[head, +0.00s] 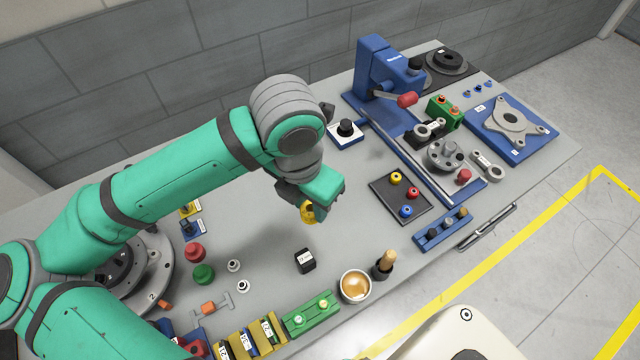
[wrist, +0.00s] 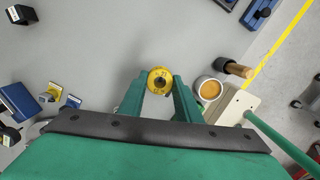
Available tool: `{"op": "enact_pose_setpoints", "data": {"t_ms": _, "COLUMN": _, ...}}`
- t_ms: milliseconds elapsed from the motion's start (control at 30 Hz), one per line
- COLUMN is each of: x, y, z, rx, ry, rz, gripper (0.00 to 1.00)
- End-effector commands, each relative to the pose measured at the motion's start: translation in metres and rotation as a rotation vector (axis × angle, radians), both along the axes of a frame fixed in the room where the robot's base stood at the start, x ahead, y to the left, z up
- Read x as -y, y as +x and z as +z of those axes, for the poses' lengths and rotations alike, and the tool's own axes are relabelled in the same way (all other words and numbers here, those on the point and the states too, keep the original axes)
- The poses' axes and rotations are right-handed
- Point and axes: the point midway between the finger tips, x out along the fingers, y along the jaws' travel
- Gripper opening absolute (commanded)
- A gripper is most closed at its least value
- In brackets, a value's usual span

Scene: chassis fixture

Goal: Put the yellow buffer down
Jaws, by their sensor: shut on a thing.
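A black tray (head: 382,206) with small red, yellow and blue parts lies to the right. Red (head: 195,252) and green (head: 204,273) parts stand left. Bench around the gripper is clear.

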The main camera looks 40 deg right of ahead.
Motion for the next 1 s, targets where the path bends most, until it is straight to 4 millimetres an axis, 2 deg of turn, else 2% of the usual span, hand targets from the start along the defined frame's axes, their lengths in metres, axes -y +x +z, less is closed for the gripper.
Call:
{"op": "enact_pose_setpoints", "data": {"t_ms": 167, "x": 0.019, "y": 0.000, "z": -0.008, "rx": -0.002, "ry": 0.001, "rz": -0.003, "gripper": 0.09}}
{"op": "enact_pose_setpoints", "data": {"t_ms": 533, "x": 0.095, "y": 0.002, "z": -0.044, "rx": -0.003, "ry": 0.001, "rz": -0.001, "gripper": 0.09}}
{"op": "enact_pose_setpoints", "data": {"t_ms": 800, "x": 0.125, "y": 0.004, "z": -0.083, "rx": -0.003, "ry": 0.001, "rz": 0.002, "gripper": 0.09}}
{"op": "enact_pose_setpoints", "data": {"t_ms": 1000, "x": 0.134, "y": 0.005, "z": -0.094, "rx": -0.002, "ry": 0.001, "rz": 0.003, "gripper": 0.09}}
